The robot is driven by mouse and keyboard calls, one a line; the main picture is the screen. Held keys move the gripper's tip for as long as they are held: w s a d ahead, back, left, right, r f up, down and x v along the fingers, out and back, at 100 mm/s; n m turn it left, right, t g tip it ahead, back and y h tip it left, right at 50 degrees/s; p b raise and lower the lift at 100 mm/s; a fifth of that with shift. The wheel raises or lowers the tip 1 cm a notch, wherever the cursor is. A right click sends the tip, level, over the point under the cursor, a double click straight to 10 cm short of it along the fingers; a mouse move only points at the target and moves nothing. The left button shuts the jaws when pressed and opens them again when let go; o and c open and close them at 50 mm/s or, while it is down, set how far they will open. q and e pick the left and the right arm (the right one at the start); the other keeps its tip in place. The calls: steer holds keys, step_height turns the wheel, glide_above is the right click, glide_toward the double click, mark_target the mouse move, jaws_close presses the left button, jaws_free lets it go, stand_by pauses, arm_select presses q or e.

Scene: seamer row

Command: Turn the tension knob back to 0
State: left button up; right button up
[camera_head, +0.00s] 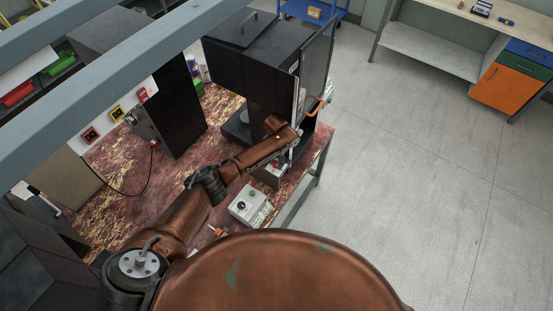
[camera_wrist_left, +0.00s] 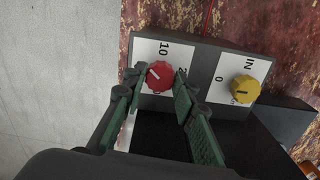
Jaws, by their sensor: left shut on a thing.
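A red knob (camera_wrist_left: 160,76) with a white pointer line sits on a white dial plate marked "10" in the left wrist view. A second digit on the plate is partly hidden by a finger. The pointer line slants to the upper left in that view. My left gripper (camera_wrist_left: 157,77) has its two green-padded fingers on either side of the red knob and is shut on it. In the head view my left arm reaches to the front of the dark machine (camera_head: 262,75), and the fingertips and knob are hidden there. My right gripper is not in view.
A yellow knob (camera_wrist_left: 245,89) on a plate marked "IN" and "0" sits beside the red one. A control box (camera_head: 250,204) stands on the mottled red table (camera_head: 105,205) below my arm. Open grey floor (camera_head: 420,190) lies to the right.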

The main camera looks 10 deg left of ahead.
mark_target(277, 163)
arm_select(q)
steer(key=n+p, duration=0.2)
steer(key=n, duration=0.1)
steer(key=shift+r+n, duration=0.1)
steer(key=shift+n, duration=0.2)
steer(key=shift+n+p, duration=0.7)
steer(key=shift+n, duration=0.9)
steer(key=o, duration=1.1)
step_height(277, 163, up, 12)
steer(key=shift+f, duration=0.1)
